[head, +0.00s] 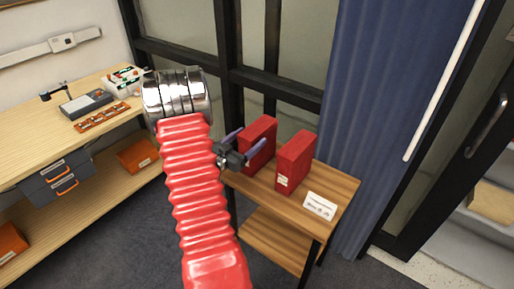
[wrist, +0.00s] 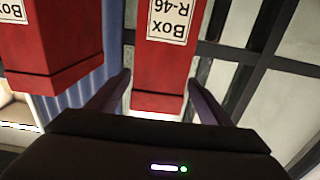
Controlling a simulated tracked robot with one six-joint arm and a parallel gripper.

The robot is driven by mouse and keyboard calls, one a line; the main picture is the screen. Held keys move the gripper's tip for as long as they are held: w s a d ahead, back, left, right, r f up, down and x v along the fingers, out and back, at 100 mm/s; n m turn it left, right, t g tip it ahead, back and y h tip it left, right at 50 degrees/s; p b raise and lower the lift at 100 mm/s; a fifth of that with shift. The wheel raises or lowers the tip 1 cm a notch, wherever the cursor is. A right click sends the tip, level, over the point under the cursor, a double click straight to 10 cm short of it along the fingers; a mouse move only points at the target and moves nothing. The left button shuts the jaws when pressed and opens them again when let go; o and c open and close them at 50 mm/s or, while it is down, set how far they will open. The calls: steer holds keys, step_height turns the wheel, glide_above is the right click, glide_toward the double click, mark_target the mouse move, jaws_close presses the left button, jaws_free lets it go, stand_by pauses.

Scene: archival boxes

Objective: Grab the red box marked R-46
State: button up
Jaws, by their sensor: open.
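The red box marked R-46 (wrist: 172,50) stands upright, its white label upside down in the wrist view. It matches the left red box (head: 261,140) on the small wooden table in the head view. My gripper (head: 252,137) is open, pointing at this box, with one purple finger on each side of it in view. In the wrist view my fingers (wrist: 161,77) flank the box's image; whether they touch it I cannot tell. A second red box (head: 295,160) stands to its right, label number cut off in the wrist view (wrist: 52,55).
The small wooden table (head: 340,187) carries a white card (head: 320,206) at its front right. A blue curtain (head: 375,110) and dark-framed glass stand behind. A workbench (head: 40,127) with a grey device (head: 87,103) is on the left. Grey floor lies between.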

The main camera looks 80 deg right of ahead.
mark_target(257, 131)
steer(key=shift+d, duration=0.1)
steer(key=shift+x, duration=2.6)
steer(key=shift+s, duration=0.1)
jaws_close()
steer(key=shift+r, duration=0.1)
steer(key=shift+r, duration=5)
